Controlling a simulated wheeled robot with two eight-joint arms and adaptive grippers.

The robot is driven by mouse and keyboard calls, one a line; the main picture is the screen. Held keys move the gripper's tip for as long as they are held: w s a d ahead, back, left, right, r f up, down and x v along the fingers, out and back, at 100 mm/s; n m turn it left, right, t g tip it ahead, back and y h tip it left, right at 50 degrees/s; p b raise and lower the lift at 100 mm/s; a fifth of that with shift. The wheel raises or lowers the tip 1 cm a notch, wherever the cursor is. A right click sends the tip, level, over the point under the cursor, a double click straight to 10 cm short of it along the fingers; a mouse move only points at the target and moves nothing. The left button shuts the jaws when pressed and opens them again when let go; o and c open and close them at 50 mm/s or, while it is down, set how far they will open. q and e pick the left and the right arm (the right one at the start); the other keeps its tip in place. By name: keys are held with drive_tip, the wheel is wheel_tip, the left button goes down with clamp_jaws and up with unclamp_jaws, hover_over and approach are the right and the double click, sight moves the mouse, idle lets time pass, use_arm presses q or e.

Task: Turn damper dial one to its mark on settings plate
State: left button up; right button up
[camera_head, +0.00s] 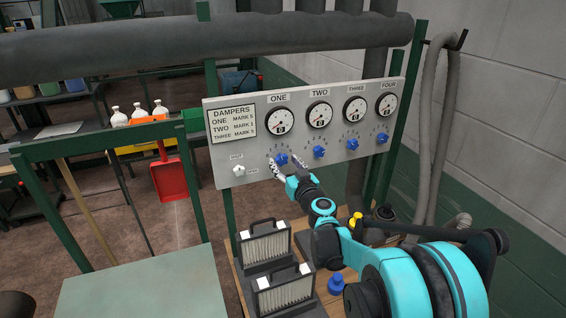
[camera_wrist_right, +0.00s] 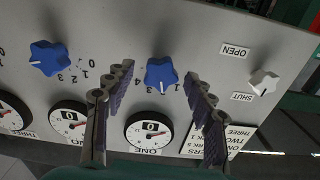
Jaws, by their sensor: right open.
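Damper dial one (camera_head: 281,159) is a blue star-shaped knob on the grey panel, below gauge ONE (camera_head: 279,121). My right gripper (camera_head: 287,167) is open at it, with one finger on each side. In the right wrist view, which looks upside down, dial one (camera_wrist_right: 160,74) sits between the spread fingers, with gaps beside it. Its white pointer line points toward its gauge (camera_wrist_right: 150,130), whose window seems to read 0. The settings plate (camera_head: 232,124) is at the panel's left; its mark numbers are too small to read surely. My left gripper is not in view.
Dials two (camera_head: 319,152), three (camera_head: 352,144) and four (camera_head: 382,138) sit to the right of dial one. A white open/shut switch (camera_head: 239,171) is close on its left. Below stand filter boxes (camera_head: 265,243). A thick pipe (camera_head: 150,38) runs above.

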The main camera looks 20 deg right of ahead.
drive_tip(key=shift+w, duration=0.5)
drive_tip(key=c, duration=1.2)
drive_tip(key=shift+o, duration=0.2)
